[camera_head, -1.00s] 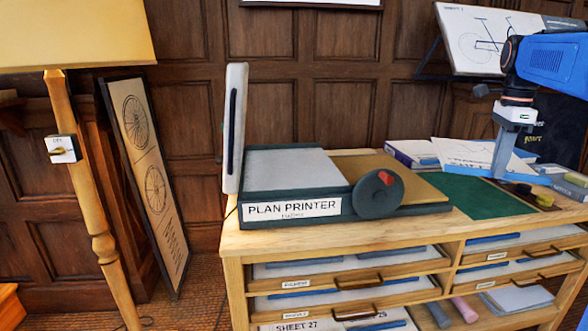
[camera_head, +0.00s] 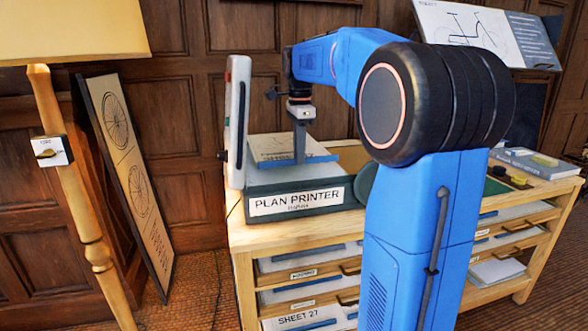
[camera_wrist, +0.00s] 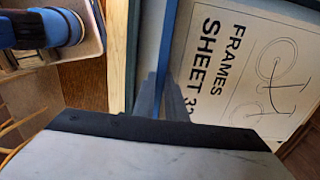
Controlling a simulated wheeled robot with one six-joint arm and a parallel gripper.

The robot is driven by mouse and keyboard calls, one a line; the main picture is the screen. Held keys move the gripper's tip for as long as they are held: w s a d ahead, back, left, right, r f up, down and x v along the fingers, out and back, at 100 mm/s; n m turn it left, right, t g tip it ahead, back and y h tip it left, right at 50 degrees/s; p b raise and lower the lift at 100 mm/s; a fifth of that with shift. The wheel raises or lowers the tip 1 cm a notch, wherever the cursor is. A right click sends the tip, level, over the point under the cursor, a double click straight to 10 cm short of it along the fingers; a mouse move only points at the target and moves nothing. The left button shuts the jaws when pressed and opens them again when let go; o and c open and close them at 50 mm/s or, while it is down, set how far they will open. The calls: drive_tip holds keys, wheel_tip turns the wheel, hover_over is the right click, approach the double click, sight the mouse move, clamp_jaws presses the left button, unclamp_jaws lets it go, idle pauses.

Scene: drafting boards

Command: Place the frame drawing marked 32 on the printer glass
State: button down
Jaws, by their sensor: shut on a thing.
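My gripper (camera_head: 300,158) is shut on the blue edge strip of the frame drawing (camera_head: 285,148), a white sheet. The wrist view shows the drawing (camera_wrist: 245,65) with a bicycle frame and the words FRAMES SHEET; the number reads 32, partly hidden by the fingers (camera_wrist: 165,95). The drawing is over the bed of the plan printer (camera_head: 300,203). It covers most of the glass, and I cannot tell whether it touches it. The printer lid (camera_head: 237,120) stands upright at the left of the bed.
My arm hides the printer's right part and the middle of the wooden cabinet top (camera_head: 240,236). A book (camera_head: 535,160) and small yellow and black items lie at the right.

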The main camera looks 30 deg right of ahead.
drive_tip(key=shift+a+f, duration=0.1)
drive_tip(key=shift+f, duration=2.45)
drive_tip(key=c, duration=1.8)
unclamp_jaws()
drive_tip(key=shift+f, duration=0.1)
wheel_tip(320, 180, up, 12)
drive_tip(key=shift+r, duration=0.1)
drive_tip(key=shift+s, duration=0.1)
